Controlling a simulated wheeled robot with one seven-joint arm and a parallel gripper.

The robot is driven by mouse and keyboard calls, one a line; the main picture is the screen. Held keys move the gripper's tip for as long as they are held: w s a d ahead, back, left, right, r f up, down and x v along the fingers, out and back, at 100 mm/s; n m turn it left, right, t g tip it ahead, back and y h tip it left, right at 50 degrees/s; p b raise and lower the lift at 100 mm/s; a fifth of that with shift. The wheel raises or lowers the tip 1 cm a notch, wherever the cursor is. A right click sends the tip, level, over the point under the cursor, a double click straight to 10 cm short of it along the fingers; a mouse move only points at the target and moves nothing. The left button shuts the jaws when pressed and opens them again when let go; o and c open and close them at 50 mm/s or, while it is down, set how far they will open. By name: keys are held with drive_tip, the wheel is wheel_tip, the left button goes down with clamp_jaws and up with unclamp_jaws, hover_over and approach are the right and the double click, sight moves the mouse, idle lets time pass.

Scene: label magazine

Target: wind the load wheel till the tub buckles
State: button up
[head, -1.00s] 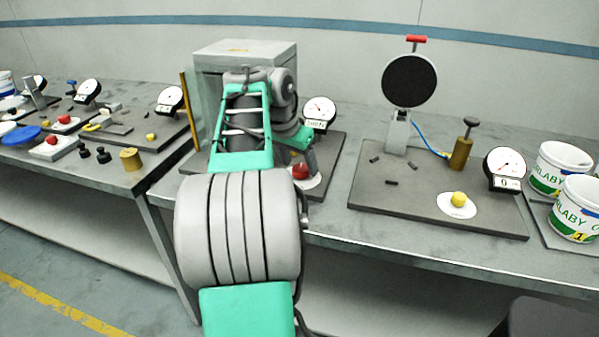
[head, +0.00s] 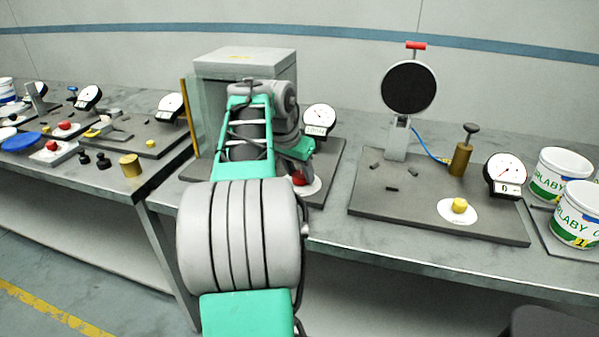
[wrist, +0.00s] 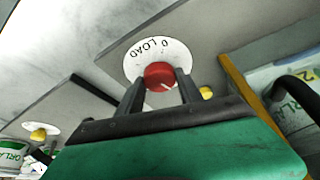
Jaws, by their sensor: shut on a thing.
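The load wheel is a small red knob (wrist: 160,73) with a white pointer mark, on a white dial plate (wrist: 150,50) lettered "0 LOAD". My gripper (wrist: 160,84) is shut on it, one finger on each side. In the head view the red knob (head: 299,179) shows partly under my wrist. A white tub (wrist: 292,108) with green print and a yellow patch stands at the right of the wrist view, partly cut off. In the head view, my arm hides the inside of the grey press cabinet (head: 262,62).
A round gauge with a readout (head: 319,120) stands just behind my wrist; its digits are unclear. To the right are another board (head: 400,205) with a yellow knob (head: 459,205), a second gauge (head: 505,170) and white tubs (head: 577,215). A yellow-edged clear panel (head: 190,118) borders the cabinet.

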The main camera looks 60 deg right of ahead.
drive_tip(key=shift+c, duration=1.2)
drive_tip(key=shift+r+p, duration=0.1)
drive_tip(key=shift+p, duration=0.2)
drive_tip(key=m+g+p, duration=0.1)
drive_tip(key=m+p, duration=0.1)
drive_tip(key=p, duration=0.1)
drive_tip(key=shift+r+m, duration=0.15)
drive_tip(key=shift+m, duration=0.15)
drive_tip(key=m+g+y+p, duration=0.1)
drive_tip(key=m+p, duration=0.2)
drive_tip(key=shift+w, duration=0.15)
drive_tip(key=shift+d+f+m+p, duration=0.1)
drive_tip(key=shift+f+m+p, duration=0.1)
drive_tip(key=shift+m+p, duration=0.4)
drive_tip(key=o, duration=1.4)
